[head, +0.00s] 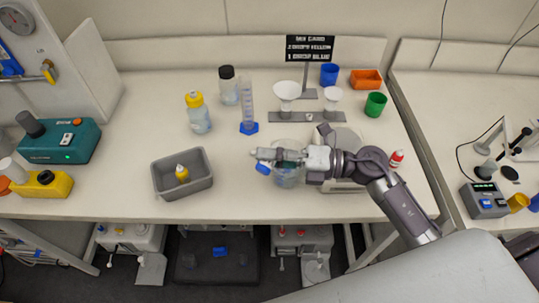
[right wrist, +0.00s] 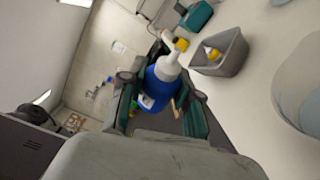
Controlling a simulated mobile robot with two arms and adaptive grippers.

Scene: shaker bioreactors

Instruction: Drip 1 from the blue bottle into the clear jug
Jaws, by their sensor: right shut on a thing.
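My right gripper (head: 275,157) is shut on the blue bottle (head: 263,168), which is mostly hidden by the fingers in the head view. In the right wrist view the blue bottle (right wrist: 158,88) sits between the two fingers of the gripper (right wrist: 160,105), with its white nozzle pointing away. The clear jug (head: 288,178) stands on the bench below the gripper, partly covered by it. A large clear rounded shape at the right of the wrist view looks like the jug (right wrist: 300,90). I cannot tell whether any drop hangs from the nozzle. My left gripper is not in view.
A grey bin (head: 157,183) holding a small yellow bottle (head: 182,174) stands left of the jug. Behind are a yellow-capped bottle (head: 198,115), a measuring cylinder (head: 248,105), funnels on a stand and a card (head: 310,48).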

